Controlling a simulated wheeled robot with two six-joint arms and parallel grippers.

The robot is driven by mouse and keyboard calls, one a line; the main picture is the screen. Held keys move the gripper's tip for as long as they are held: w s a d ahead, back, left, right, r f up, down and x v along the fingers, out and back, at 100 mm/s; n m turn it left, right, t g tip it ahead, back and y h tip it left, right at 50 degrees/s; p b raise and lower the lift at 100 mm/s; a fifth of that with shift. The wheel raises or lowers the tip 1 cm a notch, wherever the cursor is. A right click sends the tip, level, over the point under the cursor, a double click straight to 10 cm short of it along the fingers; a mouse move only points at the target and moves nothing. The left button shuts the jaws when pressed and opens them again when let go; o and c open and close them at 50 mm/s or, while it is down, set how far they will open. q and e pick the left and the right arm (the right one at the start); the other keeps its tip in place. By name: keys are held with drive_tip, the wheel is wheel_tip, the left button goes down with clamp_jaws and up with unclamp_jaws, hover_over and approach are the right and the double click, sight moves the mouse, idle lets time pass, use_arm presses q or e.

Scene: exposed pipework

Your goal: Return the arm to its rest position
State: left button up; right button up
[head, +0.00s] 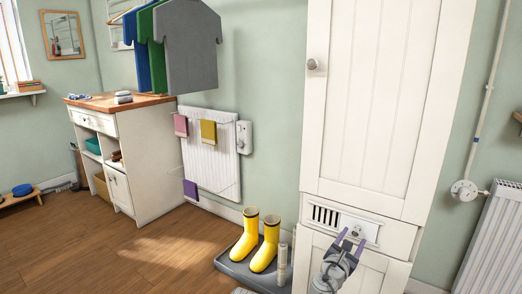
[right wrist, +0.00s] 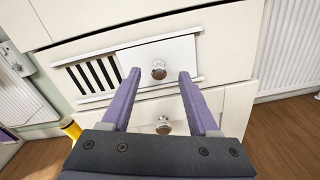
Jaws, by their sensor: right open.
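My right gripper (head: 350,243) is in front of the white cabinet (head: 372,100), at the height of a vent panel. In the right wrist view its two purple fingers (right wrist: 159,88) are spread with nothing between them. A round silver knob (right wrist: 159,70) on a white sliding plate (right wrist: 181,60) shows just beyond the fingertips, apart from them as far as I can tell. The plate covers the right part of the vent; dark slots (right wrist: 99,75) are open on the left. My left gripper is not in either view.
Yellow boots (head: 264,242) stand on a grey tray (head: 240,265) left of the cabinet. A radiator (head: 495,240) and a pipe valve (head: 464,190) are on the right. A lower cabinet knob (right wrist: 163,126) is below the vent. The wooden floor (head: 130,260) at left is clear.

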drive_tip(key=s+a+r+m+g+y+p, duration=0.8)
drive_tip(key=s+a+r+m+g+p, duration=0.6)
drive_tip(key=p, duration=2.7)
drive_tip(key=s+a+r+m, duration=0.6)
drive_tip(key=s+a+m, duration=0.1)
drive_tip(key=s, duration=0.1)
drive_tip(key=shift+r+m+g+y, duration=0.25)
drive_tip(key=shift+m+g+y, duration=0.05)
drive_tip(key=shift+y, duration=0.1)
drive_tip(key=shift+s, duration=0.1)
